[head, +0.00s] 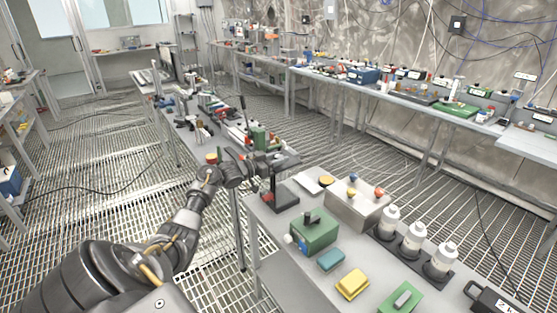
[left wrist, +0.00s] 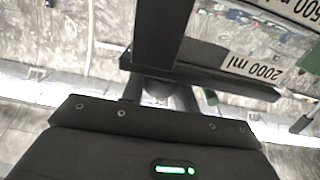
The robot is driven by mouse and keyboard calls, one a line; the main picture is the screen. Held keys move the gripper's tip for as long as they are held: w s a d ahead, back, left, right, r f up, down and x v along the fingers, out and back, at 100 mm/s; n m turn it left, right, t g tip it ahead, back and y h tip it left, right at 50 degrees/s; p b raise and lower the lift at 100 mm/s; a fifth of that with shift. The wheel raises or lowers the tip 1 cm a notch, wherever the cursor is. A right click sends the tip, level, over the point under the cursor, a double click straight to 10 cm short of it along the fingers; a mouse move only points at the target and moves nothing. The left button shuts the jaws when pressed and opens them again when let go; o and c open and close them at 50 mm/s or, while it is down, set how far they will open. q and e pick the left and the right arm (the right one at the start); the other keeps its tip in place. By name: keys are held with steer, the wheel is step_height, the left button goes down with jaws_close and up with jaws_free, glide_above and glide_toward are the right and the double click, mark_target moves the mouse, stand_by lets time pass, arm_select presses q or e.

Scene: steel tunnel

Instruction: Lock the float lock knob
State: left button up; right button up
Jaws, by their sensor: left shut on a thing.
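My left gripper (head: 280,162) reaches in from the left over the near bench's back left corner. It is at the upper part of a small upright device with a black base (head: 281,201) and a red part. The gripper is shut on a small part there, which seems to be the float lock knob; the fingers and arm hide most of it. In the left wrist view dark gripper parts (left wrist: 157,70) fill the middle, with a pale rounded bit between them. Whether the knob is turned cannot be told. My right gripper is out of view.
The near bench also holds a beige box (head: 357,207) with coloured knobs, a green box (head: 314,232), a yellow block (head: 352,284), a teal block (head: 331,260) and white bottles (head: 412,240) in a dark rack. A cluttered bench (head: 205,140) stands behind the gripper.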

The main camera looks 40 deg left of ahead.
arm_select(q)
steer(key=o, duration=0.9)
steer(key=shift+b+v, duration=1.15)
steer(key=shift+v, duration=4.3)
steer(key=shift+a, duration=0.15)
